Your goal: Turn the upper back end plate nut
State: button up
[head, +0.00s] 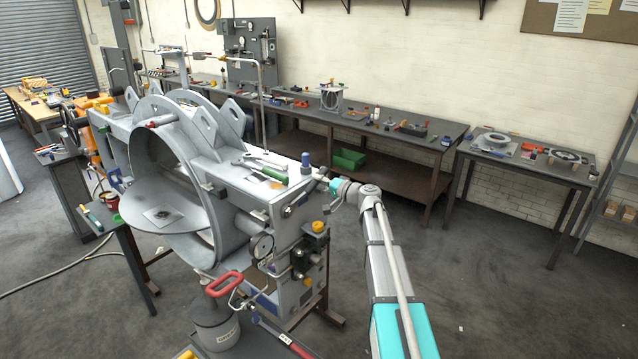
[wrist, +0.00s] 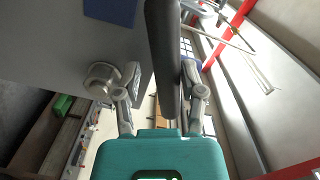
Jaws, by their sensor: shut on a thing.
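My gripper (head: 328,183) is at the right-hand end of the grey damper body (head: 240,180) in the head view, close to the end plate. In the wrist view my gripper (wrist: 160,80) has its two fingers on either side of a dark grey bar (wrist: 163,45), which runs up out of the picture. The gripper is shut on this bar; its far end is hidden. A round metal nut or boss (wrist: 101,78) sits on the grey plate (wrist: 60,40), just left of the left finger. I cannot tell if it is the upper back nut.
Loose tools (head: 262,168) lie on top of the damper. A gauge (head: 262,246) and a red-handled can (head: 215,320) are at its front. A long workbench (head: 385,135) stands behind, with a smaller table (head: 525,165) at right.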

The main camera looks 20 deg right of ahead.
jog(key=shift+s+a+r+n+p, duration=0.1)
jog(key=shift+a+r+n+p, duration=0.1)
jog(key=shift+r+n+p, duration=0.85)
jog(key=shift+s+a+m, duration=0.15)
jog(key=shift+m, duration=0.1)
grip_shut()
jog(key=shift+v, duration=1.05)
dwell(1.2)
jog(key=shift+v, duration=1.35)
jog(key=shift+f, duration=0.1)
